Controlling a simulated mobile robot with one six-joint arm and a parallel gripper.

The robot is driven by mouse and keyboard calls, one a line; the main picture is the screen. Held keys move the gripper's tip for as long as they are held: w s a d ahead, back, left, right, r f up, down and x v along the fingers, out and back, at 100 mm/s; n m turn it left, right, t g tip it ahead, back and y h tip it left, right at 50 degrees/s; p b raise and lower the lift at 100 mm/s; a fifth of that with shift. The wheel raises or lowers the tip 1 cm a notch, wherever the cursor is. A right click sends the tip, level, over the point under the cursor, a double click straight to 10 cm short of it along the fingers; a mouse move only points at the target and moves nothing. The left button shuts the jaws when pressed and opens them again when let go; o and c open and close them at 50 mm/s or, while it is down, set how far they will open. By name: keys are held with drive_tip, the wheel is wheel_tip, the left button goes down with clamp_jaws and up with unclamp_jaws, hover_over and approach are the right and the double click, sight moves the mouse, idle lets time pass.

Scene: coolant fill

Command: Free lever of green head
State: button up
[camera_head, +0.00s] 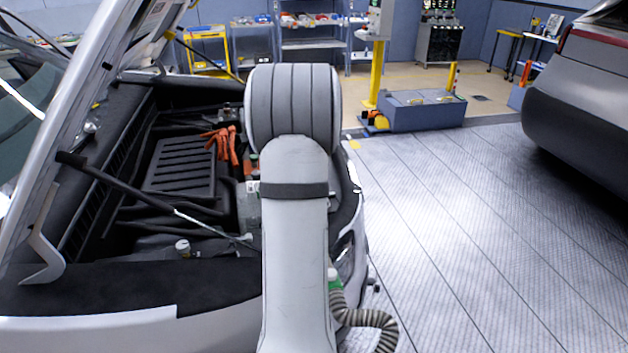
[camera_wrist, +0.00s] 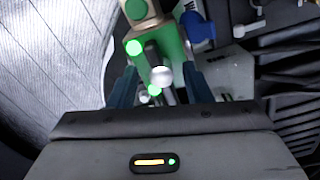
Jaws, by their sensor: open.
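The green head (camera_wrist: 165,50) lies just ahead of my gripper (camera_wrist: 160,74) in the wrist view. Its lever, a metal rod with a round silver ball end (camera_wrist: 162,77), points toward me between my two dark blue fingers. The fingers are apart, with a gap visible on each side of the ball. A small green part also shows in the head view (camera_head: 335,283) at the right edge of my arm, above a ribbed hose (camera_head: 368,317). My gripper is hidden behind my arm in the head view.
A blue part (camera_wrist: 197,28) sits right of the green head, above a grey block (camera_wrist: 236,72). The open engine bay (camera_head: 180,165) is left of my arm, with a prop rod crossing it. Clear floor (camera_head: 470,220) lies to the right, before another car (camera_head: 580,90).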

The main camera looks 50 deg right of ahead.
wheel_tip(320, 180, up, 8)
drive_tip(key=shift+f+b, duration=0.1)
drive_tip(key=shift+b, duration=0.3)
idle(0.4)
drive_tip(key=shift+w+a, duration=0.15)
drive_tip(key=shift+a, duration=0.05)
drive_tip(key=w+a+r+n+t, duration=0.1)
drive_tip(key=a+n, duration=0.1)
drive_tip(key=a, duration=0.9)
drive_tip(key=w+a+r+n, duration=0.2)
drive_tip(key=a+n, duration=0.1)
drive_tip(key=a, duration=0.7)
drive_tip(key=s+a+f+n, duration=0.1)
drive_tip(key=s+a+n, duration=0.1)
drive_tip(key=s+a, duration=0.2)
drive_tip(key=s+a+f+n+t, duration=0.1)
drive_tip(key=s+a, duration=0.3)
drive_tip(key=a, duration=0.6)
drive_tip(key=s+a+f+n+t, duration=0.1)
drive_tip(key=s+a+f+n, duration=0.1)
drive_tip(key=a, duration=0.5)
drive_tip(key=shift+s+f+n, duration=0.4)
drive_tip(key=shift+s+f, duration=0.25)
drive_tip(key=shift+s, duration=0.25)
drive_tip(key=shift+s+a+f, duration=0.1)
drive_tip(key=shift+s+f, duration=0.1)
drive_tip(key=shift+c, duration=0.3)
